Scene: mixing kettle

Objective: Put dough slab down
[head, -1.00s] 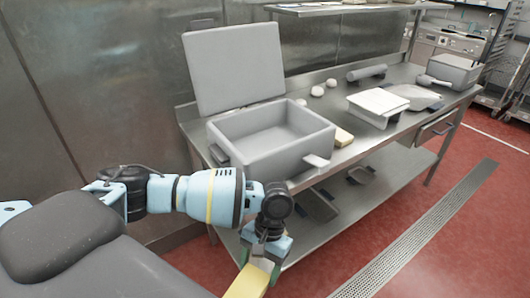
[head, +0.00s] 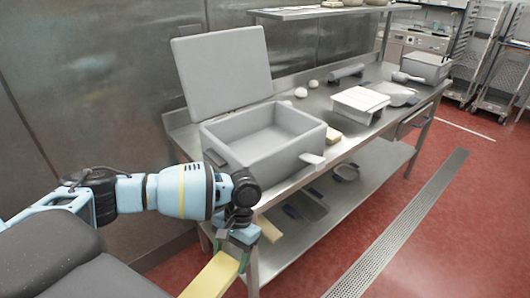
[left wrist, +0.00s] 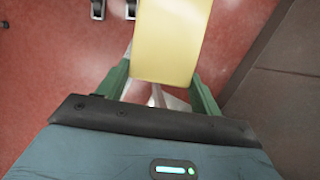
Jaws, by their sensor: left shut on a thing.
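A pale yellow dough slab (head: 213,277) is held in my left gripper (head: 240,252), low in front of the table's near left corner. In the left wrist view the slab (left wrist: 169,40) sticks out between the two green fingers of the gripper (left wrist: 160,85), above the red floor. A large grey open box (head: 262,160) with its lid raised stands on the steel table; its inside looks empty. The slab is apart from the box and table. My right gripper is not seen.
A lower shelf (head: 372,180) holds dark-handled items.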

